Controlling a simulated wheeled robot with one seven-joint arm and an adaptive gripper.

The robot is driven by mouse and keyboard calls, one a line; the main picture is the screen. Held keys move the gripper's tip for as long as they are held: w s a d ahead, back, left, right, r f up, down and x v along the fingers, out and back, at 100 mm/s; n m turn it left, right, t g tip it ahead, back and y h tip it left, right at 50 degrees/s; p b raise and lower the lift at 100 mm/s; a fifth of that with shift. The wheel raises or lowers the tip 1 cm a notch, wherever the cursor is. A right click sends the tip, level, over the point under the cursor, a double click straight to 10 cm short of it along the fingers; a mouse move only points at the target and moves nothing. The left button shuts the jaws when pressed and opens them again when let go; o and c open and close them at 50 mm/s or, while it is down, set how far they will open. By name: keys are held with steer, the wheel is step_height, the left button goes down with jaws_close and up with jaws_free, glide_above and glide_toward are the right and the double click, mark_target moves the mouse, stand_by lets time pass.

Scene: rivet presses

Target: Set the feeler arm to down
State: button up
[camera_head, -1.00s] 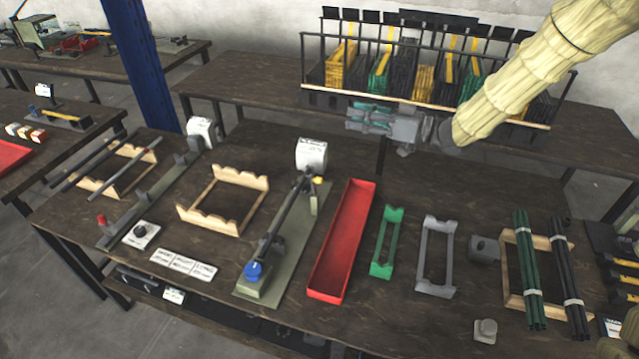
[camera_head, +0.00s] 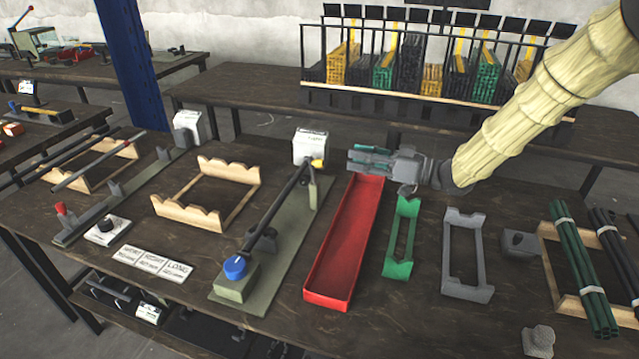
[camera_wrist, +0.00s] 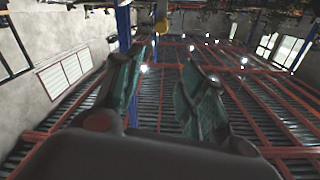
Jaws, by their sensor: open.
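A long fixture with a flat green base (camera_head: 283,262) stands on the bench. A dark bar runs along it, with a blue knob (camera_head: 235,267) at the near end and a small yellow tip (camera_head: 317,163) on an upright at the far end, by a white box. I take this bar to be the feeler arm (camera_head: 288,196); it slopes up toward the far end. My gripper (camera_head: 352,160) is right of the yellow tip, apart from it in the picture, fingers pointing left. In the wrist view its green fingers (camera_wrist: 160,90) are apart with nothing between them.
A red tray (camera_head: 345,240) lies right of the fixture, with green (camera_head: 402,240) and grey (camera_head: 466,245) frames beyond. A wooden cradle (camera_head: 207,195) and a red-knobbed fixture (camera_head: 85,222) are left. A rack (camera_head: 430,95) of strips stands behind.

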mark_target(323, 164)
steer(key=w+a+f+b, duration=0.1)
steer(key=a, duration=0.2)
steer(key=w+a+f+b, duration=0.1)
steer(key=a, duration=0.2)
steer(key=w+a+f, duration=0.1)
steer(key=a+f, duration=0.1)
steer(key=a, duration=0.2)
steer(key=shift+w+b, duration=0.4)
jaws_close()
